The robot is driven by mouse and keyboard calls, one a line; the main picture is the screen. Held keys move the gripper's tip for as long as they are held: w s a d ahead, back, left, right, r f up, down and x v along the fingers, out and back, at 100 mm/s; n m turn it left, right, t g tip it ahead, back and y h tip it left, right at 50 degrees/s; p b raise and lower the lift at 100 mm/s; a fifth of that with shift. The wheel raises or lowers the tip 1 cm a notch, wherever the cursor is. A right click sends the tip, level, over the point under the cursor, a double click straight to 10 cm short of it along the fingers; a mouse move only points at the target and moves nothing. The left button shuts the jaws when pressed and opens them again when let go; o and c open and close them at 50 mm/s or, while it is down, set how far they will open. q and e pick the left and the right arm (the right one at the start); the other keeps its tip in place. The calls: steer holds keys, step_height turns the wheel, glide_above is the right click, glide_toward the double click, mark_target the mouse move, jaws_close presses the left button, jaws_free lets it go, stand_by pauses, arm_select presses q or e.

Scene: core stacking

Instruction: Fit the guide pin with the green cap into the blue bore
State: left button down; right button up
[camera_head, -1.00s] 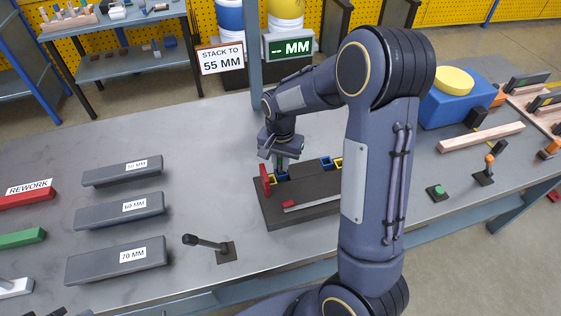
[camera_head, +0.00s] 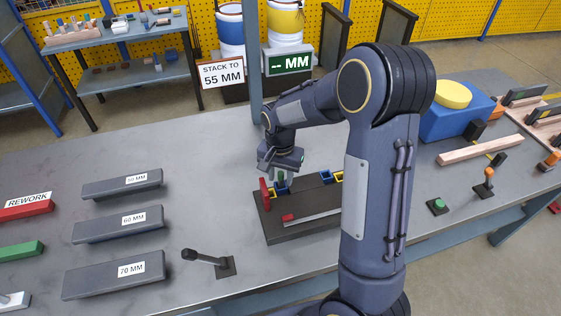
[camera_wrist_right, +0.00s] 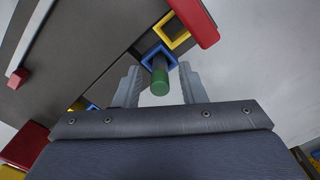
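The guide pin with the green cap (camera_wrist_right: 159,82) stands in the blue bore (camera_wrist_right: 150,53) in the right wrist view, its cap end toward my gripper. Its lower end is hidden inside the blue square rim. My right gripper (camera_wrist_right: 160,84) is open, with one finger on each side of the pin and a gap to both. In the head view my right gripper (camera_head: 278,168) hangs just above the green cap (camera_head: 281,177) at the left part of the dark fixture (camera_head: 290,231). My left gripper is not in view.
A red upright part (camera_head: 265,190) stands on the fixture's left end, close to my gripper. Another blue rim (camera_head: 325,177) and a yellow rim (camera_head: 338,177) lie to the right.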

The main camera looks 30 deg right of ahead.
step_height(320, 180, up, 11)
steer(key=s+a+r+n+t+y, duration=0.1)
steer(key=s+a+n+t+y, duration=0.1)
steer(key=s, duration=0.9)
steer(key=s+a+r+n+t+y, duration=0.1)
steer(key=s+a+n+t, duration=0.2)
steer(key=s, duration=0.8)
steer(key=a+n, duration=0.2)
steer(key=n, duration=0.1)
steer(key=shift+r+t+y, duration=0.15)
steer(key=shift+t+y, duration=0.25)
steer(key=shift+a, duration=0.1)
